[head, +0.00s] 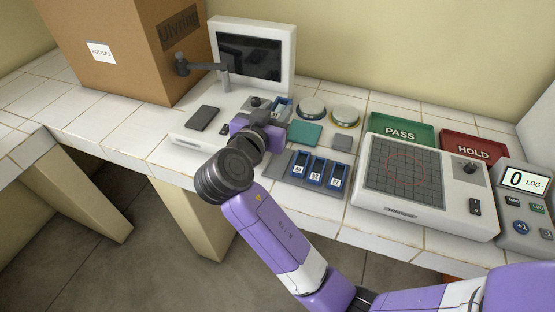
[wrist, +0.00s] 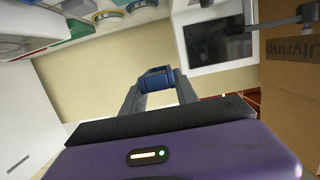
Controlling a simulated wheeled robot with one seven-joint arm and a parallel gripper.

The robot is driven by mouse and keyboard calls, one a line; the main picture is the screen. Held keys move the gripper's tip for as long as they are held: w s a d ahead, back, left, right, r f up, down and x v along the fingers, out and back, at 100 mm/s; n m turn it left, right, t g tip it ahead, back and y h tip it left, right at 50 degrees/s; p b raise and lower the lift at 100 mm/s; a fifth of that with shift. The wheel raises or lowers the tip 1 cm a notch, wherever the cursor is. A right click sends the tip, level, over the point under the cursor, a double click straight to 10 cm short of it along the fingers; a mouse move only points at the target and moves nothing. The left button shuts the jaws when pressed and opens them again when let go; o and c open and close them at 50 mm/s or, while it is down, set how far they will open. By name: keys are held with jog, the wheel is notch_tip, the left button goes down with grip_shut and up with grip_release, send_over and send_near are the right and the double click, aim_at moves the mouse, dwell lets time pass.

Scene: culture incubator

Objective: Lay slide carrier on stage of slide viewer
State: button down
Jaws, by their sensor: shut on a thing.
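A blue slide carrier (head: 282,105) is held between the fingers of my gripper (head: 274,114), over the right part of the slide viewer's base. In the wrist view the blue carrier (wrist: 157,79) sits between the two grey fingertips of my gripper (wrist: 158,86). The slide viewer (head: 188,139) has a white base, an upright dark screen (head: 248,59) and a grey jointed arm (head: 205,67). My gripper hides part of the base, and I cannot tell whether the carrier touches it. Several blue carriers (head: 315,172) stand in a grey rack (head: 279,161) to the right.
A cardboard box (head: 130,75) stands at the left. Round dishes (head: 345,115) and a teal block (head: 305,133) lie behind the rack. A gridded light box (head: 402,170), green PASS tray (head: 400,132), red HOLD tray (head: 473,148) and log counter (head: 524,205) fill the right.

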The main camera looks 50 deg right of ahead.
send_over(277, 165)
notch_tip(277, 165, down, 13)
jog(key=shift+r+p, duration=0.1)
jog(key=shift+p, duration=0.25)
jog(key=shift+f, duration=2.2)
jog(key=shift+f+b, duration=0.15)
jog(key=shift+b, duration=0.2)
jog(key=c, duration=0.9)
grip_release()
jog(key=shift+c, duration=0.2)
jog(key=shift+p, duration=0.7)
jog(key=b+v, duration=0.2)
jog(key=v, duration=0.5)
jog(key=shift+f+b, duration=0.15)
jog(key=shift+b, duration=0.25)
jog(key=shift+s+a, duration=0.15)
jog(key=shift+s, duration=0.05)
jog(key=shift+c, duration=1)
jog(key=shift+s+a+r+p, duration=0.15)
jog(key=shift+r+p, duration=0.2)
jog(key=shift+p, duration=0.4)
